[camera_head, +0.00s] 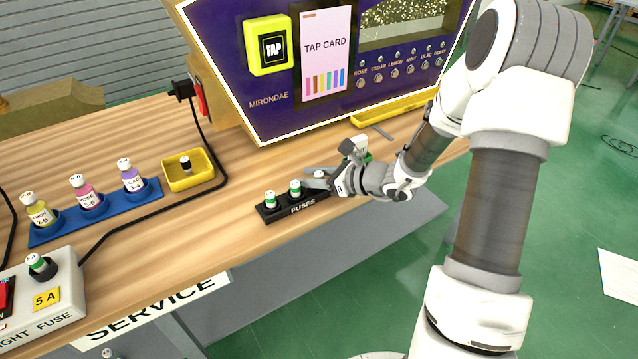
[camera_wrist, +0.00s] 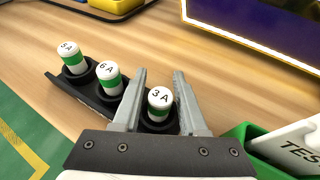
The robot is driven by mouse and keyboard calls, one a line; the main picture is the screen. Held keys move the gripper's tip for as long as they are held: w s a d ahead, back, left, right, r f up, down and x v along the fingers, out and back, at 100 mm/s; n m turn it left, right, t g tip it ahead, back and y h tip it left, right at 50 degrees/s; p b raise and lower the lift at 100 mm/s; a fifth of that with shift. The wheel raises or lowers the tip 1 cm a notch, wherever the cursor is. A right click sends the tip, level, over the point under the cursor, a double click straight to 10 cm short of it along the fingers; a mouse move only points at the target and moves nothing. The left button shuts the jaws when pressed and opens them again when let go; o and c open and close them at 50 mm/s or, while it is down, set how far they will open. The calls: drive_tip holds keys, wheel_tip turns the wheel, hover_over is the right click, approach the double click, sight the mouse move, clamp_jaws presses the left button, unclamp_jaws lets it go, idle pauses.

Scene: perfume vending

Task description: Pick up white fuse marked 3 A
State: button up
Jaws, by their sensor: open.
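The white fuse marked 3 A (camera_wrist: 159,99), with a green band, stands upright in the right-hand socket of the black fuse rack (camera_wrist: 88,92). The rack, lettered FUSES, also shows in the head view (camera_head: 303,208). My gripper (camera_wrist: 160,76) is open, with one finger on each side of the 3 A fuse; small gaps seem to show beside it. In the head view my gripper (camera_head: 322,180) is over the right end of the rack and mostly hides that fuse. A fuse marked 6 A (camera_wrist: 109,77) stands next to it, just left of the left finger.
Another green-banded fuse (camera_wrist: 72,58) stands at the rack's far end. A green holder (camera_wrist: 243,133) with a white card is close right of my gripper. The purple vending machine (camera_head: 262,98) rises behind. A yellow tray (camera_head: 205,181) and blue bottle rack (camera_head: 105,216) are left.

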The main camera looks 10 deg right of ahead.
clamp_jaws()
drive_tip(key=shift+r, duration=0.1)
